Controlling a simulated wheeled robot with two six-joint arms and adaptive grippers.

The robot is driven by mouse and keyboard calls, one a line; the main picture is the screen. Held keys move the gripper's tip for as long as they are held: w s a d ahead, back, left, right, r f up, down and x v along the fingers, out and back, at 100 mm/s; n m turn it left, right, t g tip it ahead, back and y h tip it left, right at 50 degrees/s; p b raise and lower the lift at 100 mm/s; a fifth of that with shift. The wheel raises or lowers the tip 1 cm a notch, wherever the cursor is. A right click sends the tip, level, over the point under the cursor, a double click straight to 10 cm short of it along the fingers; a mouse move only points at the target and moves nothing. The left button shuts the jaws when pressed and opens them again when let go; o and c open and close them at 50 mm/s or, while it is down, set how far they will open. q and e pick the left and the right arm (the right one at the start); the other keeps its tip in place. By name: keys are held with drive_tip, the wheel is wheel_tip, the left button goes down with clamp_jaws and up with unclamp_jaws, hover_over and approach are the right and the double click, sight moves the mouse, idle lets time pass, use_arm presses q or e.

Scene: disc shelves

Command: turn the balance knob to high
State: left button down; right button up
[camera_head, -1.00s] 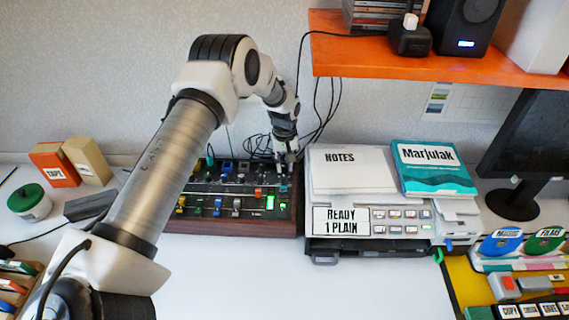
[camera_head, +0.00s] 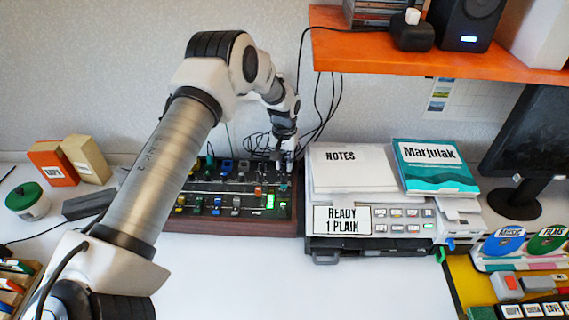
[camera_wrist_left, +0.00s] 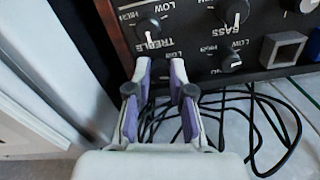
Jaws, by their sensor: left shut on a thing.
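The dark mixer panel (camera_head: 232,211) with wooden sides lies on the desk under my left arm. My left gripper (camera_head: 285,165) reaches down to its back right corner. In the left wrist view, the two purple-padded fingers (camera_wrist_left: 160,74) are close together at the panel's edge, shut on a small knob, taken as the balance knob. The fingers hide most of that knob, and its label and pointer cannot be read. Beside it stand the treble knob (camera_wrist_left: 149,27), the bass knob (camera_wrist_left: 235,12) and another knob (camera_wrist_left: 230,61) with LOW and HIGH marks. My right gripper is out of view.
A machine with a notes stack (camera_head: 348,169) and a teal book (camera_head: 434,167) stands close right of the panel. Black cables (camera_wrist_left: 222,118) lie loose behind the panel. An orange shelf (camera_head: 440,66) overhangs at the back right. The front desk is clear.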

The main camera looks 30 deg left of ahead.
use_arm(q)
drive_tip(key=shift+m, duration=1.6)
drive_tip(key=c, duration=1)
unclamp_jaws()
drive_tip(key=shift+c, duration=0.2)
